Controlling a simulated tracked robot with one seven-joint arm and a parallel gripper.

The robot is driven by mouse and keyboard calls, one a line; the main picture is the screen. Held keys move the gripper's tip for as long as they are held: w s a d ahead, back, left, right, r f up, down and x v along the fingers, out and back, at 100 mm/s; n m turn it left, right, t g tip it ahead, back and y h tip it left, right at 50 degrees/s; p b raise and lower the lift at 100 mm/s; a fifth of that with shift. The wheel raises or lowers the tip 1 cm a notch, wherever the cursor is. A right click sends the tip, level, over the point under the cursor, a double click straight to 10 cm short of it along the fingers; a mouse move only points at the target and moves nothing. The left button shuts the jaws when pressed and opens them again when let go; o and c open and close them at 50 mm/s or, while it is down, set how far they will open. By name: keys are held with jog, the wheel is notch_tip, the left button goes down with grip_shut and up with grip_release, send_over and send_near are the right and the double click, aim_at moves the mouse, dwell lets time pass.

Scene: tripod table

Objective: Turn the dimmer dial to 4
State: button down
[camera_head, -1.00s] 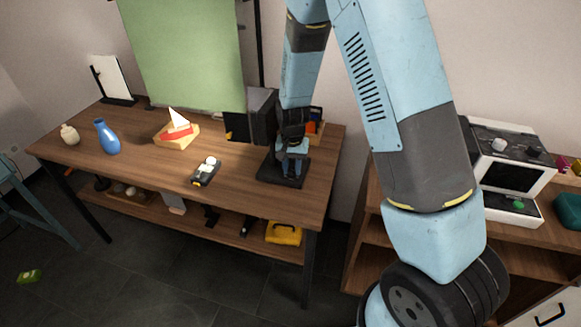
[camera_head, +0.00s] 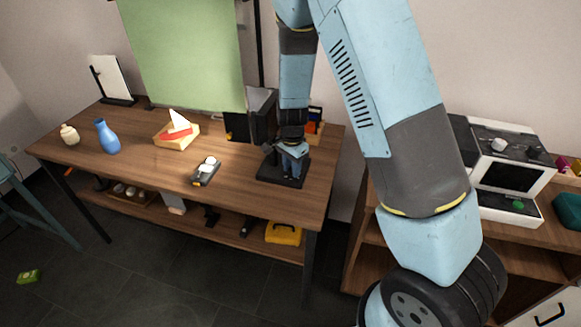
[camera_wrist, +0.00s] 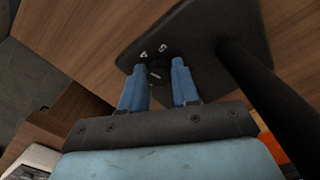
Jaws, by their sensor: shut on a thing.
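The dimmer dial (camera_wrist: 156,72) is a small dark round knob with a short light mark. It sits on a flat black base plate (camera_wrist: 215,28), which also shows at the right of the table in the head view (camera_head: 268,175). Two pale characters, seemingly 4 and 5, are on the plate just beyond the dial. My gripper (camera_wrist: 158,66) has its blue fingers on both sides of the dial, shut on it. In the head view my gripper (camera_head: 294,155) points down over the plate and hides the dial.
A dark post (camera_wrist: 262,80) rises from the plate, right of my fingers in the wrist view. The front right is bare.

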dwell(0.4)
jog(key=c, duration=0.8)
grip_release()
jog(key=shift+r, duration=0.1)
notch_tip(320, 180, up, 14)
jog(key=shift+f, duration=0.25)
